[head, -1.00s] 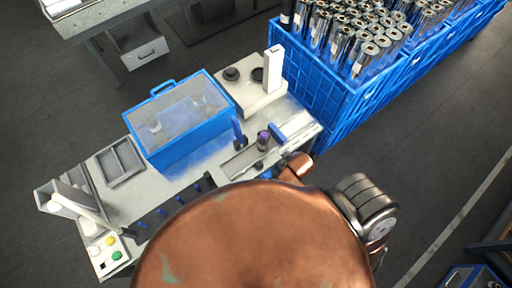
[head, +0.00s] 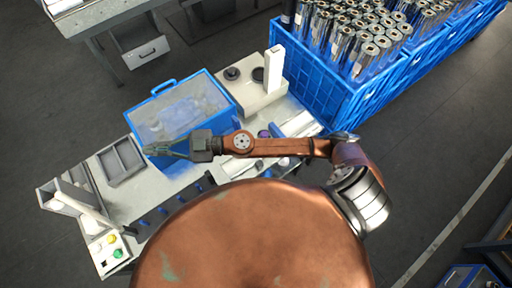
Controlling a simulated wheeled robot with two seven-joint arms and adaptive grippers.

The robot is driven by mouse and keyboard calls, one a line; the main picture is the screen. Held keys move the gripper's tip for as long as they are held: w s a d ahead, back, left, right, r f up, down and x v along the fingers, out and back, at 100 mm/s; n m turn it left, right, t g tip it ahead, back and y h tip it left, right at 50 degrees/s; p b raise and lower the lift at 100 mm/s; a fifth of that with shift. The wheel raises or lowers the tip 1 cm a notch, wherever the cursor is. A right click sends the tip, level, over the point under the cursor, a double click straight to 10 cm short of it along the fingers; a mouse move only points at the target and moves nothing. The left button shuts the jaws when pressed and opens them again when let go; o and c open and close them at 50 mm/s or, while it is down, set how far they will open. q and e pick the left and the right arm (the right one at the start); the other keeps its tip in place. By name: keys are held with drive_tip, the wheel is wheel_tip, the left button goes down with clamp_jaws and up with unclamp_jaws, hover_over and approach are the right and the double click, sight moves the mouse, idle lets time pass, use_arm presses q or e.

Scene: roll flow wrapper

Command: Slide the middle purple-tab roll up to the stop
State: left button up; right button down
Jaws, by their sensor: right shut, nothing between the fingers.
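My right arm reaches in from the right, and its gripper (head: 160,149) is shut and empty. It points left, in front of or over the blue-framed clear box; I cannot tell if it touches. A small purple-topped piece (head: 263,134) shows just above my right forearm on the bench, mostly hidden by the arm. A blue block (head: 275,129) stands beside it. The arm covers much of the track, so I cannot tell how the roll lies against any stop. My left gripper is not in view.
The blue box (head: 207,88) with a clear lid stands on the bench. A grey tray (head: 121,165) is at its left. A white post (head: 274,68) stands behind. Blue crates (head: 322,100) full of silvery rolls fill the back right. Buttons (head: 112,240) sit at front left.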

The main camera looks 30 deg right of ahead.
drive_tip(key=s+f+n+g+h, duration=0.5)
drive_tip(key=f+g, duration=0.3)
drive_tip(key=f, duration=0.6)
drive_tip(key=s+d+f+h, duration=0.1)
drive_tip(key=d+f+h, duration=0.2)
drive_tip(key=d+f, duration=0.45)
drive_tip(key=w+d+f+m+h, duration=0.1)
drive_tip(key=w+d+f+h, duration=0.15)
drive_tip(key=d, duration=0.55)
drive_tip(key=w+d+f+m+h, duration=0.1)
drive_tip(key=d+f+h, duration=0.25)
drive_tip(key=d, duration=0.45)
drive_tip(key=w+d+f+m+h, duration=0.1)
drive_tip(key=w+d+f+h, duration=0.15)
drive_tip(key=d, duration=0.55)
drive_tip(key=shift+h, duration=0.45)
wheel_tip(320, 180, down, 8)
drive_tip(key=shift+a+f, duration=0.15)
drive_tip(key=shift+f, duration=0.1)
drive_tip(key=d, duration=0.3)
drive_tip(key=shift+w+f, duration=0.1)
drive_tip(key=shift+f, duration=0.05)
drive_tip(key=shift+d, duration=0.5)
